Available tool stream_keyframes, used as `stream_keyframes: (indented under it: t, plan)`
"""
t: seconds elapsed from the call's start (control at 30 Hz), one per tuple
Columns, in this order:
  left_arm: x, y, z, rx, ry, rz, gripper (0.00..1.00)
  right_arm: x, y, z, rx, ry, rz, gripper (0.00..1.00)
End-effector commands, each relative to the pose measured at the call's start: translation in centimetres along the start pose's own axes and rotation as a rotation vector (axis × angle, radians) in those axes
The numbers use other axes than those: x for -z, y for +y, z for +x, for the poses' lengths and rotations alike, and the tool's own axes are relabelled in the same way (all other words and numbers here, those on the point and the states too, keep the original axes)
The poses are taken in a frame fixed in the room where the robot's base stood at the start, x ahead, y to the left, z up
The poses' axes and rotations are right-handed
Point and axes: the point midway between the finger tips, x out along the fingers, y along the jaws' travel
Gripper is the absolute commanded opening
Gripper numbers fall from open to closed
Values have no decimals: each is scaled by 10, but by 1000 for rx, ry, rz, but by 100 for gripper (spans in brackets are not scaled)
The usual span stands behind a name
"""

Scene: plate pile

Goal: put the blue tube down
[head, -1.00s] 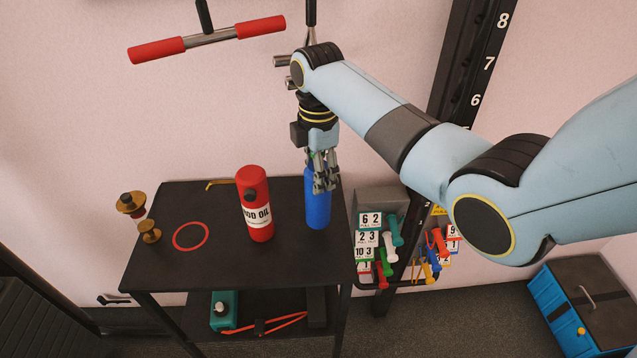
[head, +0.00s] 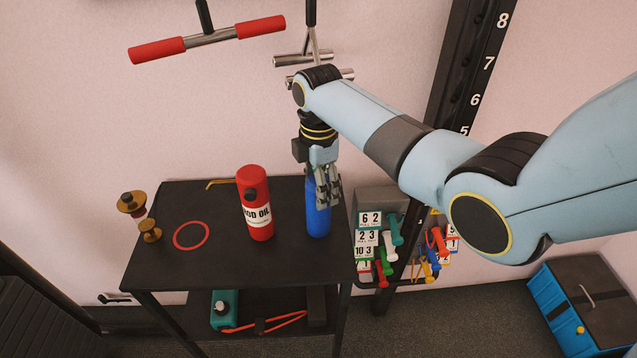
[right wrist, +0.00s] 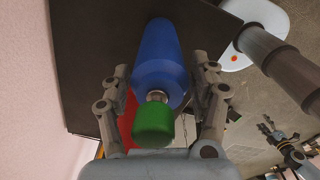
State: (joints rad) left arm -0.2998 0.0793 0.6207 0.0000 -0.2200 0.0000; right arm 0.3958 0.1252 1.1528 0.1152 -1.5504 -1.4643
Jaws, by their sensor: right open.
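The blue tube (head: 318,217) stands upright on the right part of the black cart's top (head: 205,264), right of the red bottle. In the right wrist view the tube (right wrist: 160,60) shows its green cap (right wrist: 153,124) toward the camera. My right gripper (head: 325,196) is around the upper part of the tube. Its fingers (right wrist: 160,82) are open, one on each side of the tube with small gaps. The cap is hidden by the gripper in the head view. Another gripper, apparently my left one (right wrist: 277,133), shows small at the lower right of the right wrist view; its jaw state is unclear.
A red oil bottle (head: 254,190) stands left of the tube. A red ring (head: 191,236) and a brass spool (head: 150,230) are farther left. A rack of small dumbbells (head: 383,242) stands close right of the cart. The cart's front middle is clear.

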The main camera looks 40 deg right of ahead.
Motion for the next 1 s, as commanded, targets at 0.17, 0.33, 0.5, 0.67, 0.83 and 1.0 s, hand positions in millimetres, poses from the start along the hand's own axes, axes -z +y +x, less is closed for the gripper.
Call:
stream_keyframes:
  t: [0.17,0.33,0.5,0.67,0.83,1.0]
  plan:
    - [0,0,-1,0,0,0,62,0,1,-12,-3,0,0,62]
    - [0,0,-1,0,-1,0,62,0,2,-46,-6,0,-1,62]
    - [-1,0,2,0,-1,0,62,0,2,-84,-4,1,0,62]
    - [-1,0,4,0,-1,0,62,0,1,-110,-3,0,0,62]
    - [-1,0,4,0,-1,0,62,0,0,-122,0,0,0,62]
    - [-1,0,4,0,-1,0,62,0,0,-123,0,0,0,62]
